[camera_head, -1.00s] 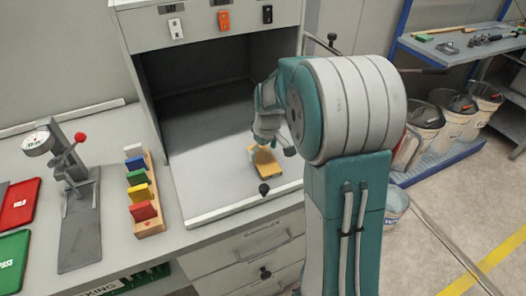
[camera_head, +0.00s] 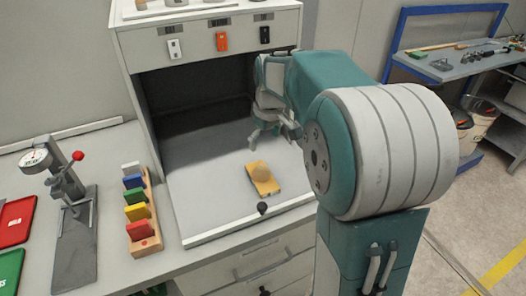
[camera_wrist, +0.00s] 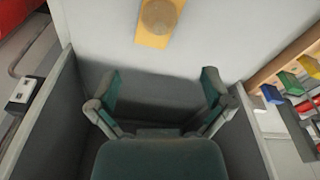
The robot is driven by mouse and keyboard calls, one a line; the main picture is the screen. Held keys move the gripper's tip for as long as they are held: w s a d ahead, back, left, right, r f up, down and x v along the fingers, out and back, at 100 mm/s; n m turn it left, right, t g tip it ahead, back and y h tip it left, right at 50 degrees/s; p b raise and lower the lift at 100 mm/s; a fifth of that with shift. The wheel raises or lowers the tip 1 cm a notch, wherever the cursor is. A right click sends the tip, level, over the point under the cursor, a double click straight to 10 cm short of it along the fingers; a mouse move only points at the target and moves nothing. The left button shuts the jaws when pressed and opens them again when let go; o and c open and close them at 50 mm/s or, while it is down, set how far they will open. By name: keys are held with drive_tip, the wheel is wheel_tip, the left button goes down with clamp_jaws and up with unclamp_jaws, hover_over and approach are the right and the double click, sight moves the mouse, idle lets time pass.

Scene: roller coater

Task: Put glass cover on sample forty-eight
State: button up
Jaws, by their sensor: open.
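A yellow sample block (camera_head: 264,187) lies on the floor of the open hood, near its front edge. A round tan cover-like piece (camera_head: 260,171) sits on top of it; I cannot read any number. In the wrist view the tan round piece (camera_wrist: 159,17) and yellow block (camera_wrist: 152,41) show at the top, beyond my fingertips. My gripper (camera_head: 270,139) is open and empty, inside the hood behind and above the block. Its two fingers (camera_wrist: 160,85) stand wide apart in the wrist view, with nothing between them.
The hood's walls (camera_head: 146,100) stand close around my gripper. A wooden rack (camera_head: 154,239) with several coloured blocks stands left of the hood. A dial gauge press (camera_head: 70,190) and red and green trays (camera_head: 14,222) are farther left. The hood floor around the block is clear.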

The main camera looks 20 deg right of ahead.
drive_tip(key=s+a+r+m+t, duration=0.1)
drive_tip(key=s+a, duration=0.4)
drive_tip(key=s, duration=0.6)
drive_tip(key=s+a+r+m+t, duration=0.1)
drive_tip(key=s+a, duration=0.4)
drive_tip(key=s, duration=0.7)
drive_tip(key=shift+a+r+m+t, duration=0.2)
drive_tip(key=shift+r+m+t, duration=0.1)
drive_tip(key=shift+m+t, duration=0.7)
